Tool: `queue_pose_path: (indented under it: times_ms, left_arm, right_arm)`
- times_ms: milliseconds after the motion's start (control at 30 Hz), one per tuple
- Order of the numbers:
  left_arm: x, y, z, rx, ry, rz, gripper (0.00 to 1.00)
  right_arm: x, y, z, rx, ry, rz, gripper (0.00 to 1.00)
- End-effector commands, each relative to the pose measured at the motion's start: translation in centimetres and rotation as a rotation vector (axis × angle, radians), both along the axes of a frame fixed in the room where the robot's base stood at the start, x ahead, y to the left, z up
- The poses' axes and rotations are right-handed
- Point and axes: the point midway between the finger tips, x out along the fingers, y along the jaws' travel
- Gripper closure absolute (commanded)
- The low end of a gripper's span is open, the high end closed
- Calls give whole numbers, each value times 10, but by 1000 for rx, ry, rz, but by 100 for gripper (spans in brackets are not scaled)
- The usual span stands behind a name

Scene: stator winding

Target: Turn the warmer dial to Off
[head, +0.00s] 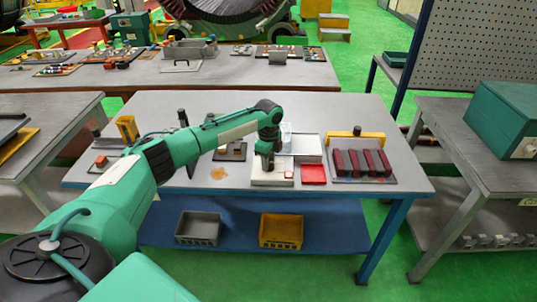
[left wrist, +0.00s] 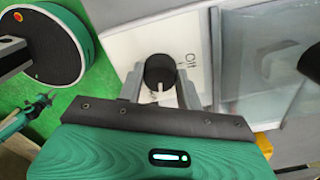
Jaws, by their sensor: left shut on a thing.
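The warmer (head: 270,178) is a white box on the grey worktable, near the front edge right of the table's middle. In the left wrist view its white face (left wrist: 135,42) carries a round black dial (left wrist: 159,70) with a pale pointer line. My left gripper (head: 266,164) reaches down over the warmer. In the left wrist view its two grey fingers (left wrist: 159,88) are shut on the dial, one on each side. In the head view the gripper hides the dial. My right gripper is not in view.
A red tray (head: 313,173) lies right of the warmer, with a pale, clear-sided box (head: 306,147) behind. A dark mat (head: 345,176) with several dark red blocks lies further right. A grey bin (head: 198,228) and a yellow bin (head: 281,231) stand on the lower shelf.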

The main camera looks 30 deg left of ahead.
Motion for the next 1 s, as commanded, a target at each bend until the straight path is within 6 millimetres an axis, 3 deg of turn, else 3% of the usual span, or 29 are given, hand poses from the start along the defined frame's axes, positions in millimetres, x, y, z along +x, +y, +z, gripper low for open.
queue_pose_path:
  times_ms: [33, 200, 1000]
  left_arm:
    - [-1, -1, 6, -1, 4, 45, 87]
    - [-1, -1, 6, -1, 4, 208, 87]
    - [-1, -1, 4, 0, 2, 969, 87]
  right_arm:
    - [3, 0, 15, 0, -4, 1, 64]
    - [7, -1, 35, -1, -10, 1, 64]
    - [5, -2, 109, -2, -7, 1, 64]
